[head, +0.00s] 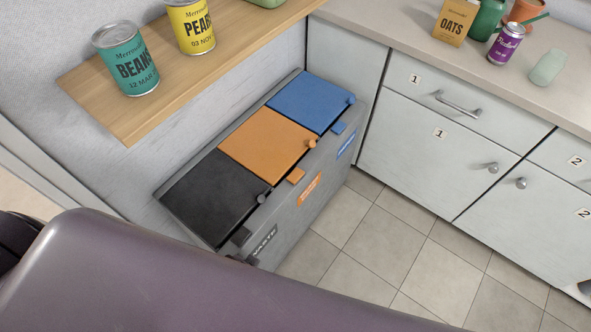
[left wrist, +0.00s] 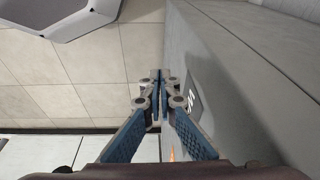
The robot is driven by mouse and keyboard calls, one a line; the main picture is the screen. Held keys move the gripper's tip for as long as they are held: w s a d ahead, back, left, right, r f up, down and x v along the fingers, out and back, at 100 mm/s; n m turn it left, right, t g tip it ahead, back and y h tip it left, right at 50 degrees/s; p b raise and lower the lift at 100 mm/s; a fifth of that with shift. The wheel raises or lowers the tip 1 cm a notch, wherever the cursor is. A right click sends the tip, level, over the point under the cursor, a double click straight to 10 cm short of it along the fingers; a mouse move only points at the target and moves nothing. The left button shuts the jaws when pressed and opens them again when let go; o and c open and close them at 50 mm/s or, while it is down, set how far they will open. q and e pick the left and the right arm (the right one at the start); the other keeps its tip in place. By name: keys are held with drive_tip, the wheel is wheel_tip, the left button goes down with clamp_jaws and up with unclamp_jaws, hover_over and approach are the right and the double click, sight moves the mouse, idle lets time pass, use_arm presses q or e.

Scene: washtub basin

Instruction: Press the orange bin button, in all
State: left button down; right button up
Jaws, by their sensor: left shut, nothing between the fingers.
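The orange bin button (head: 297,175) is a small square tab on the front edge of the grey bin unit (head: 317,177). It sits before the orange lid (head: 268,140), which lies flat and closed. My left gripper (left wrist: 160,80) is shut and empty in the left wrist view. It is beside the grey bin front, close to the dark label (left wrist: 193,97). A small orange sliver shows low in that view; I cannot tell what it is. My own arm hides most of the gripper in the head view. My right gripper is not in view.
The black lid (head: 215,195) and blue lid (head: 311,101) flank the orange one, each with its own button. A wooden shelf (head: 180,90) with cans overhangs behind. White drawers (head: 440,140) stand at right. Tiled floor (head: 370,235) before the bin is clear.

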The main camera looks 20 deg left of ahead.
use_arm(q)
drive_tip(key=w+d+r+t+p, duration=0.1)
drive_tip(key=w+d+r+p, duration=0.1)
drive_tip(key=w+r, duration=0.55)
wheel_tip(320, 180, up, 18)
drive_tip(key=m+t+h+p, duration=0.25)
drive_tip(key=m+t, duration=0.25)
drive_tip(key=m, duration=0.4)
hover_over(300, 170)
drive_tip(key=s+a, duration=0.1)
drive_tip(key=s, duration=0.2)
drive_tip(key=shift+f+y+p, duration=0.1)
drive_tip(key=shift+y+p, duration=0.15)
drive_tip(key=shift+p, duration=0.2)
drive_tip(key=shift+f, duration=0.1)
wheel_tip(300, 170, down, 8)
drive_tip(key=b, duration=0.8)
drive_tip(key=shift+f, duration=0.3)
drive_tip(key=shift+f, duration=0.1)
drive_tip(key=shift+f+b, duration=0.3)
drive_tip(key=shift+b, duration=0.1)
